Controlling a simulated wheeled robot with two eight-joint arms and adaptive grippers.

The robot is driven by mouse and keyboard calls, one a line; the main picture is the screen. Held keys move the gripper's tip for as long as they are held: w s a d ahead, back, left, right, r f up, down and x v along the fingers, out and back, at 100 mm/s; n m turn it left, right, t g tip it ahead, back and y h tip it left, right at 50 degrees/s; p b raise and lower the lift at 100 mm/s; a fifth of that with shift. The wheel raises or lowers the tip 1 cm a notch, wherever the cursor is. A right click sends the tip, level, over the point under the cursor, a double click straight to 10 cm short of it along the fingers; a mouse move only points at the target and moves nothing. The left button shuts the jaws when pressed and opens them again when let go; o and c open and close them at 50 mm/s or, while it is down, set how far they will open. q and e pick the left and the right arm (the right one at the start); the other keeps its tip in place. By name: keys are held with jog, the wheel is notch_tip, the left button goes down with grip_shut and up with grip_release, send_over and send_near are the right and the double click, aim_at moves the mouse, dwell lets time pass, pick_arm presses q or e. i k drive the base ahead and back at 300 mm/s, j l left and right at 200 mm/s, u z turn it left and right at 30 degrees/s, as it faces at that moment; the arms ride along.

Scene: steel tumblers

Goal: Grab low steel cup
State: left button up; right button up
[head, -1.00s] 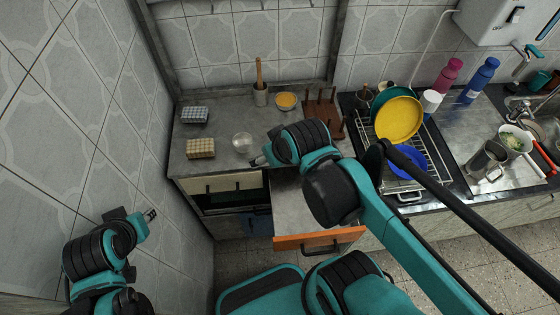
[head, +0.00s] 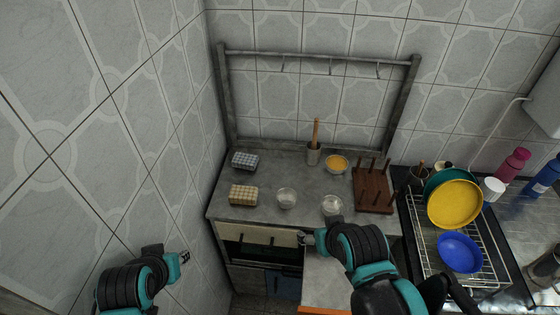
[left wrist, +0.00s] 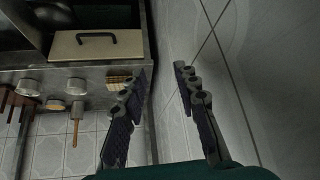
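Two small, low, shiny silvery cups stand on the grey counter: a left cup (head: 287,198) and a right cup (head: 332,205). Which one is the low steel cup I cannot tell. My right gripper (head: 305,238) is near the counter's front edge, in front of the cups and apart from the left one. Its fingers are too small to judge. My left gripper (head: 185,257) is far left, beside the tiled wall. The left wrist view shows its fingers (left wrist: 160,75) spread and empty, with both cups, the left (left wrist: 77,88) and right (left wrist: 28,87), beyond.
A checked yellow block (head: 243,195) and a grey-blue block (head: 244,161) lie left. A mortar with a wooden pestle (head: 313,153), an orange-filled bowl (head: 337,163) and a wooden peg rack (head: 374,190) stand behind. A dish rack (head: 490,278) is right.

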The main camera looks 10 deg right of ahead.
aim_at(286, 197)
jog(key=l+z, duration=0.35)
jog(key=i+l+z, duration=0.1)
jog(key=z, duration=0.25)
jog(key=i+l+z, duration=0.15)
jog(key=z, duration=0.2)
